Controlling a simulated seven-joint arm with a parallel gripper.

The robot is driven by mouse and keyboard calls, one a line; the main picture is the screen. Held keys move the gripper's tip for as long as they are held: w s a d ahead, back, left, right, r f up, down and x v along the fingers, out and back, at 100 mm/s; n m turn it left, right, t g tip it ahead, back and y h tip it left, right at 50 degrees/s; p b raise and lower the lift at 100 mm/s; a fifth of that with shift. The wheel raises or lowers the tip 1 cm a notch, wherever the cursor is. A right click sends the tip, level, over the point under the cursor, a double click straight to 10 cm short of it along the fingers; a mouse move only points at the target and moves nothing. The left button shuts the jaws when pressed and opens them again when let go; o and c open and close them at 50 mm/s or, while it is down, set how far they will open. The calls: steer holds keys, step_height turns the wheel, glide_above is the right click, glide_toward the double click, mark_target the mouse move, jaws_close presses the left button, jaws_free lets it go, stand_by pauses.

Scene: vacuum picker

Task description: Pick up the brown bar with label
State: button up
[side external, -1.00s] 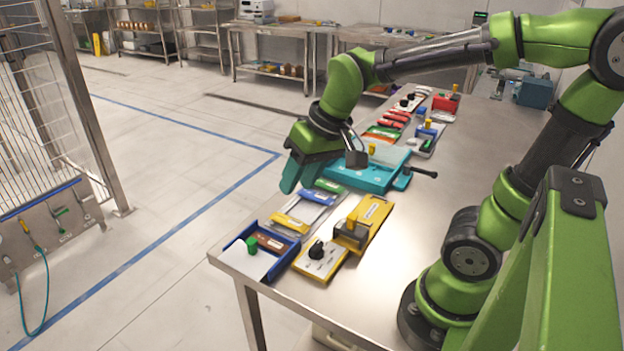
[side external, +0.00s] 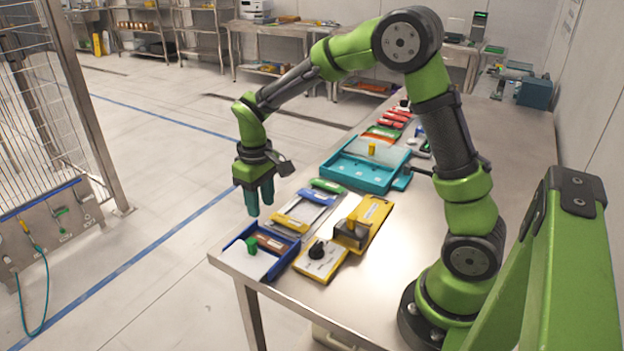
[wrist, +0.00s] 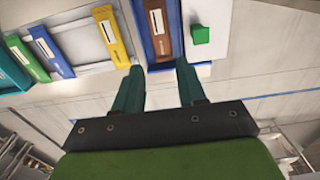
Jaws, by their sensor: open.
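The brown bar with a white label (side external: 270,242) lies in a blue tray (side external: 288,261) at the table's near left corner, beside a green block (side external: 251,245). In the wrist view the brown bar (wrist: 159,32) is at the top centre, ahead of the fingers and slightly left of the green block (wrist: 201,35). My gripper (side external: 260,208) points down, open and empty, above and behind the tray, near the table's left edge. In the wrist view my gripper (wrist: 160,75) shows two teal fingers apart with nothing between them.
A yellow bar (side external: 290,223), a blue bar (side external: 317,197) and a green bar (side external: 328,186) lie in a row behind the tray. A teal tray (side external: 366,180) is farther back.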

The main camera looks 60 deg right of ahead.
glide_above(266, 240)
steer(key=f, duration=0.4)
steer(key=shift+w+d+f, duration=0.15)
steer(key=shift+w+f, duration=0.1)
steer(key=shift+w, duration=0.05)
steer(key=shift+s+f, duration=0.15)
steer(key=shift+f, duration=1.2)
steer(key=shift+s+f, duration=0.15)
steer(key=shift+f, duration=1.15)
steer(key=c, duration=0.7)
